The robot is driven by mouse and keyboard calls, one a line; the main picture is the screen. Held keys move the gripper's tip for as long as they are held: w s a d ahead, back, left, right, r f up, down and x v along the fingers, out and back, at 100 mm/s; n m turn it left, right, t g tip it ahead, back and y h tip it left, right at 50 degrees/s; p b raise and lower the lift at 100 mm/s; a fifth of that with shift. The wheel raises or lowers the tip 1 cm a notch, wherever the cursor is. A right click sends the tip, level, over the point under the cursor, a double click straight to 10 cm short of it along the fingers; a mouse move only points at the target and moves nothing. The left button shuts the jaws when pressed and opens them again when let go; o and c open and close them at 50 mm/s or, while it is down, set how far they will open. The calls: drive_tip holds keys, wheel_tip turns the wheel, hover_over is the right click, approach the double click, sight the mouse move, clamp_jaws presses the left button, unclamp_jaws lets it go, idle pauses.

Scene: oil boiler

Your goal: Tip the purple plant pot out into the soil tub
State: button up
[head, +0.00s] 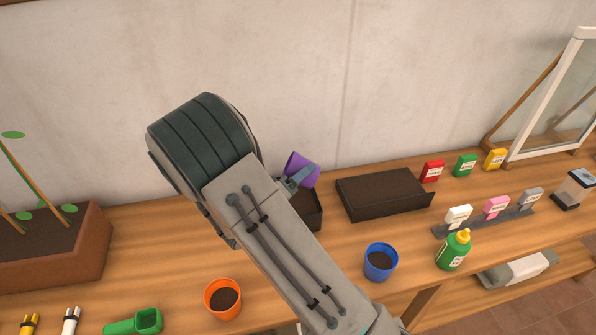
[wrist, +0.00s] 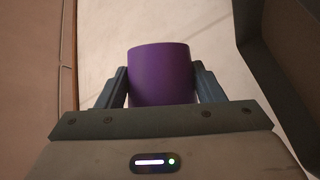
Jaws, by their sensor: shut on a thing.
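The purple plant pot (head: 301,169) is held tilted, high over the workbench, just past my arm. It also fills the middle of the wrist view (wrist: 160,75), between the two fingers. My gripper (head: 293,181) is shut on the pot, with one finger on each side of it. Below the pot is a dark open tub (head: 312,212), which looks like the soil tub. My arm hides its left part, and its contents cannot be made out. I cannot see into the pot.
A wide dark soil tray (head: 385,193) stands right of the tub. A blue pot (head: 380,262) and an orange pot (head: 223,299), both with soil, stand nearer the front. A green scoop (head: 135,322) lies front left, and a brown planter (head: 50,245) stands at left. The wall is close behind.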

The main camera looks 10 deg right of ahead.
drive_tip(key=shift+d+r+t+y+p, duration=0.2)
drive_tip(key=shift+y+p, duration=0.15)
drive_tip(key=shift+y, duration=0.15)
drive_tip(key=shift+d+r+t+y+p, duration=0.2)
drive_tip(key=shift+y+p, duration=0.15)
drive_tip(key=shift+y, duration=0.15)
drive_tip(key=shift+w+f+m+t+y, duration=0.1)
drive_tip(key=shift+f+m+t+y, duration=0.1)
drive_tip(key=shift+m+t+y, duration=0.15)
drive_tip(key=shift+f+b, duration=0.15)
drive_tip(key=shift+b, duration=0.15)
drive_tip(key=shift+w+a+f+b, duration=0.15)
drive_tip(key=shift+f+b, duration=0.15)
drive_tip(key=shift+b, duration=0.8)
drive_tip(key=b, duration=0.4)
drive_tip(key=shift+w+f, duration=0.15)
drive_tip(key=shift+f, duration=0.05)
drive_tip(key=b, duration=0.3)
drive_tip(key=shift+r+b, duration=0.1)
drive_tip(key=shift+b, duration=0.3)
drive_tip(key=shift+r+b, duration=0.1)
drive_tip(key=shift+b, duration=0.45)
drive_tip(key=shift+s+r+b, duration=0.3)
drive_tip(key=shift+b, duration=0.55)
drive_tip(key=shift+r, duration=0.1)
